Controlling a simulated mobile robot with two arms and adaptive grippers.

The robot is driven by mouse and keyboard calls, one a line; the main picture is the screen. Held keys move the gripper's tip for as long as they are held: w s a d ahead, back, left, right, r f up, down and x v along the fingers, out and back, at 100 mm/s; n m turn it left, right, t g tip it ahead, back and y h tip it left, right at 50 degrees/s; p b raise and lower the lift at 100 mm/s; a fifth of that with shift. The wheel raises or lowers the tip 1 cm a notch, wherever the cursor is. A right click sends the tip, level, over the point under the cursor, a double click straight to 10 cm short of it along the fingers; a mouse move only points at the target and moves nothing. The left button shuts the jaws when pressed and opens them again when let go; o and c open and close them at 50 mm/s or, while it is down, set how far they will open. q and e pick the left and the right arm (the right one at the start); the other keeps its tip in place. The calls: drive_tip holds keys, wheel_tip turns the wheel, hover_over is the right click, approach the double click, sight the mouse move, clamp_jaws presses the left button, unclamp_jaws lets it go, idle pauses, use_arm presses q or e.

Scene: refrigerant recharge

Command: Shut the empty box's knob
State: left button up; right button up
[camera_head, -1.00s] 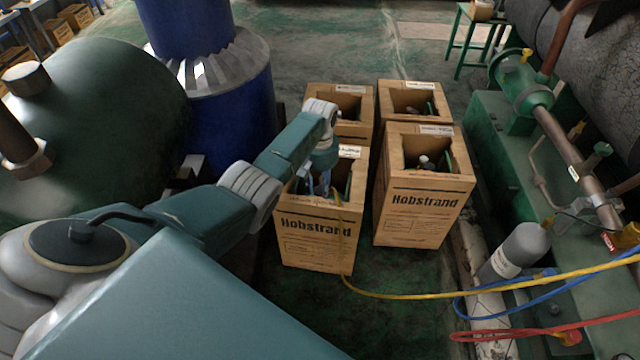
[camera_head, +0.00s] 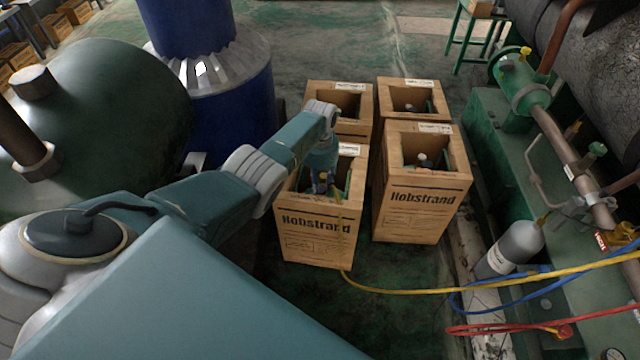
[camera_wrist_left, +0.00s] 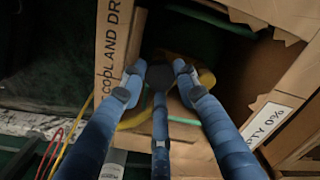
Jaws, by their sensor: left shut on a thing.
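The near left cardboard box (camera_head: 317,241) stands open-topped on the floor, and a yellow hose rises out of it over its front wall. My left gripper (camera_head: 322,182) reaches down inside this box. In the left wrist view, my left gripper (camera_wrist_left: 160,82) has its blue fingers closed around a dark knob (camera_wrist_left: 160,76), which they mostly hide. A yellow part (camera_wrist_left: 206,78) shows beside the fingers. The knob's turn position cannot be told. My right gripper is out of view.
Three similar open boxes stand close by, the nearest (camera_head: 420,211) to the right. The yellow hose (camera_head: 430,291) runs right across the floor, near blue and red hoses (camera_head: 505,329). A grey cylinder (camera_head: 518,246) and green machinery stand at right; a green tank (camera_head: 100,120) stands left.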

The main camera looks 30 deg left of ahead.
use_arm(q)
drive_tip(key=m, duration=0.3)
drive_tip(key=shift+w, duration=0.15)
drive_tip(key=m, duration=0.5)
drive_tip(key=shift+m, duration=1.1)
drive_tip(key=m, duration=0.3)
drive_tip(key=shift+m, duration=1.1)
drive_tip(key=shift+m+b, duration=0.3)
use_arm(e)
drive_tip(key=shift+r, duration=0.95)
use_arm(q)
drive_tip(key=shift+d, duration=0.1)
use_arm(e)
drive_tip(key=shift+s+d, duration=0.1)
